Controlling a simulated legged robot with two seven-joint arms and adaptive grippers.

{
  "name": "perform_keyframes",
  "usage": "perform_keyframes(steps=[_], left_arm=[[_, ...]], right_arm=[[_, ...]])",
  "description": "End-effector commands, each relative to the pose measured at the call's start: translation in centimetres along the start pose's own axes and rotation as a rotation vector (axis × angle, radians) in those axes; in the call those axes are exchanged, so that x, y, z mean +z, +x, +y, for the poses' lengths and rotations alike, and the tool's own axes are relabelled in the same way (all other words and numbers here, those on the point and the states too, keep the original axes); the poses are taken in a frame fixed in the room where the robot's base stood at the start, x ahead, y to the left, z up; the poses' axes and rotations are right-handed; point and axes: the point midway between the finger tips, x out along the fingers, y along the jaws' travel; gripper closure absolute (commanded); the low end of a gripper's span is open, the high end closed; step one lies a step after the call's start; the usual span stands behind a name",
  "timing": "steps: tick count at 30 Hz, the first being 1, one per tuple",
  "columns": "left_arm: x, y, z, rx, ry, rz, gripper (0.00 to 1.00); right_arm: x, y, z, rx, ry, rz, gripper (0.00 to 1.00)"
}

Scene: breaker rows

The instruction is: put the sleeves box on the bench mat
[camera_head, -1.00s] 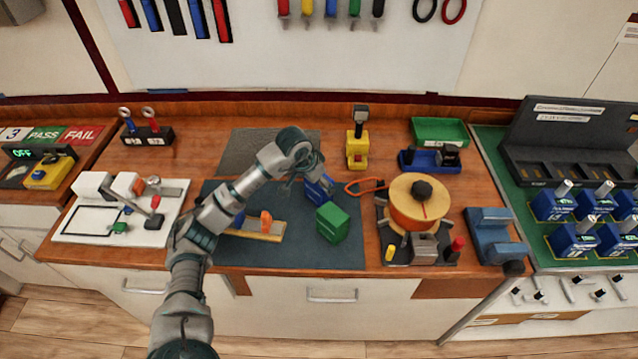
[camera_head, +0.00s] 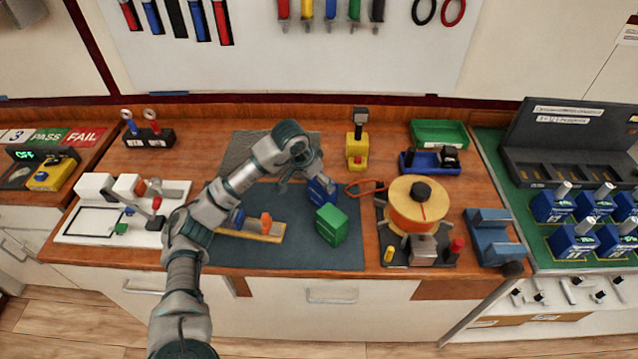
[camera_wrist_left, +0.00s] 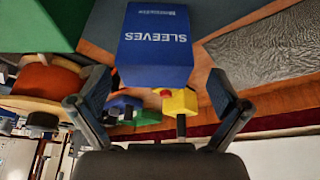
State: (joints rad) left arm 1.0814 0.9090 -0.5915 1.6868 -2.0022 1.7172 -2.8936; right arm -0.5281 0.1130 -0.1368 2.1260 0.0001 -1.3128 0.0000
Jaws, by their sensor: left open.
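The sleeves box (camera_head: 322,190) is a small blue box at the upper right part of the dark bench mat (camera_head: 300,252). It appears to rest on the mat, partly hidden by my left gripper (camera_head: 306,176). In the left wrist view the box (camera_wrist_left: 155,45) shows its "SLEEVES" label upside down. It lies beyond the two spread fingertips of my left gripper (camera_wrist_left: 158,88), with visible space on both sides. The gripper is open and empty. My right gripper is not in view.
A green box (camera_head: 332,224) stands on the mat close in front of the sleeves box. A wooden block with an orange peg (camera_head: 262,230) lies to the left. An orange spool (camera_head: 418,205) stands to the right, with a yellow stand (camera_head: 357,150) behind. The mat's front is clear.

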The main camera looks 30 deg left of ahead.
Motion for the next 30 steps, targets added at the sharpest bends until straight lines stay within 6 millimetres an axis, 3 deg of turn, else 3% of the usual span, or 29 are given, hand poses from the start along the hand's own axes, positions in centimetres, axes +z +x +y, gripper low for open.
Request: perform_keyframes(steps=[1,6,12,30], left_arm=[[-0.1,-1.6,-0.1,-0.003,0.000,0.006,0.00],[-0.1,-5.3,-0.1,-0.001,0.000,0.004,0.00],[0.0,-7.8,-0.3,0.001,-0.002,0.002,0.00],[0.0,-8.4,-0.1,0.001,-0.001,0.001,0.00]], right_arm=[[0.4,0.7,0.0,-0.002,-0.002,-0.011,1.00],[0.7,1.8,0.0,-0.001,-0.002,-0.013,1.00],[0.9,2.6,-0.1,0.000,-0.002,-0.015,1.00],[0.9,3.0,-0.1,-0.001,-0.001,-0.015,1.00]])
